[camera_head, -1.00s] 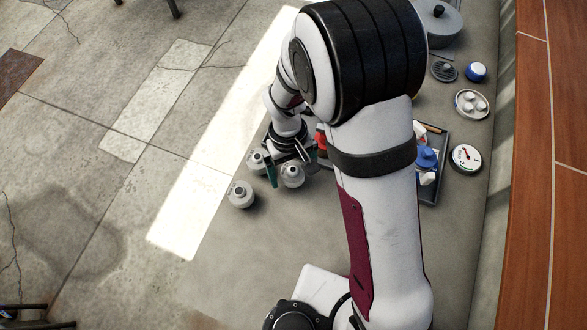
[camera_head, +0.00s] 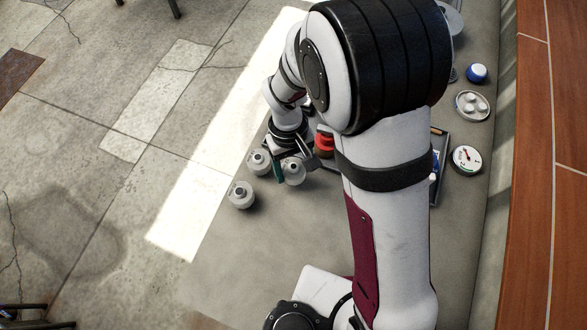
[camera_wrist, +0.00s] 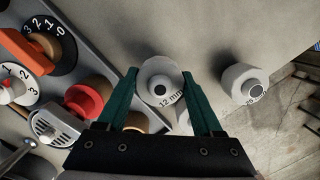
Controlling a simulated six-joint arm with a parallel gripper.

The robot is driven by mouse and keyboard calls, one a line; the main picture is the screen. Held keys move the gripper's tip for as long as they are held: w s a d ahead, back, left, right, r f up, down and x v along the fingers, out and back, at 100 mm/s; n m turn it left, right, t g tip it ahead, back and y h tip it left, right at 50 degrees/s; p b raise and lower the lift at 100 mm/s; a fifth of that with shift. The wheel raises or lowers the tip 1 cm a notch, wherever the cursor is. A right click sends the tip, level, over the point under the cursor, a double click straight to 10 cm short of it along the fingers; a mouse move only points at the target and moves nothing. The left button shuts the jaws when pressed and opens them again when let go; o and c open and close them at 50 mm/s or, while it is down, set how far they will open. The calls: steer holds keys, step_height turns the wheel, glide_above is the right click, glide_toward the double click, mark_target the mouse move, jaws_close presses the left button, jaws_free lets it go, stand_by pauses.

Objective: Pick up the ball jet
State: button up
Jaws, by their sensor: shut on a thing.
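Three pale, rounded ball jets stand close together on the grey slab. One ball jet (camera_head: 293,172), marked 12 mm in the wrist view (camera_wrist: 161,72), is between the green fingers of my gripper (camera_wrist: 160,82), which is shut on it. I cannot tell whether it is clear of the slab. A second ball jet (camera_head: 241,195) stands apart at the front left and appears right of the gripper in the wrist view (camera_wrist: 244,84). A third ball jet (camera_head: 258,162) stands just left of my gripper (camera_head: 293,165) in the head view.
A red part (camera_head: 324,143) stands just right of my gripper. A tray (camera_head: 441,185), a round gauge (camera_head: 466,158), a dish with knobs (camera_head: 472,105) and a blue-capped ball (camera_head: 477,72) lie to the right. Numbered dials (camera_wrist: 45,45) show in the wrist view. The front slab is bare.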

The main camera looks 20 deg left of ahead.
step_height(320, 180, up, 2)
steer(key=w+d+r, duration=0.2)
steer(key=d+r, duration=0.5)
steer(key=d, duration=0.4)
steer(key=shift+d, duration=0.25)
